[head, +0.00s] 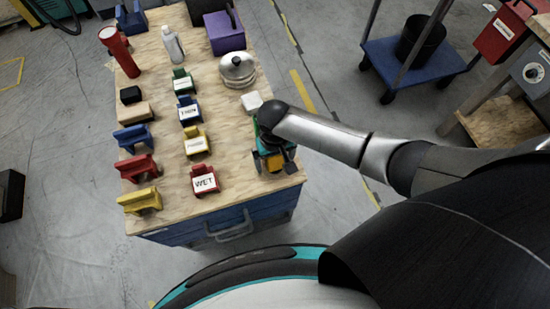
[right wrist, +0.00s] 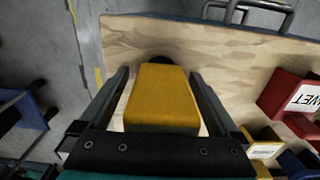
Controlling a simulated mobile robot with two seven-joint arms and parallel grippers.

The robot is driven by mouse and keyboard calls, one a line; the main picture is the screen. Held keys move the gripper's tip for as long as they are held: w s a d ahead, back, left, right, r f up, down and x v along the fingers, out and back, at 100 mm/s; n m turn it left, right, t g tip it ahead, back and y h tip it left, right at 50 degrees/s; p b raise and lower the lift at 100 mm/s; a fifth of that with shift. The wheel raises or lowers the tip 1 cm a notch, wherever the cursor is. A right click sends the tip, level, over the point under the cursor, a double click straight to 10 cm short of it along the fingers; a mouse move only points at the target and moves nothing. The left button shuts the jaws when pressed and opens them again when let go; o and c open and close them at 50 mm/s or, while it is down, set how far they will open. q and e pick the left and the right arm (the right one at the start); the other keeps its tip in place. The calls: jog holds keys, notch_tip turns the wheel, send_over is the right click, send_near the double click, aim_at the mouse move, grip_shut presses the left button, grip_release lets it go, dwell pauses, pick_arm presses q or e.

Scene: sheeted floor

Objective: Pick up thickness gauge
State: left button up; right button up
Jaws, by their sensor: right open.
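A yellow block-shaped object with a dark rounded end, apparently the thickness gauge (right wrist: 162,98), lies on the wooden tabletop (right wrist: 225,50). My right gripper (right wrist: 158,78) is open above the tabletop, with one finger on each side of the yellow body. Narrow gaps show between the fingers and its sides. In the head view my right gripper (head: 274,163) is at the table's near right corner, and the arm hides much of the yellow object (head: 275,161). My left gripper is not in view.
To the left stand a red "WET" holder (head: 205,181), a yellow holder (head: 196,142) and several other coloured ones. A white block (head: 251,102) and a silver domed item (head: 237,68) are farther back. A blue cart (head: 415,65) stands right of the table.

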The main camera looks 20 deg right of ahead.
jog(key=shift+c, duration=0.3)
grip_shut()
dwell(0.5)
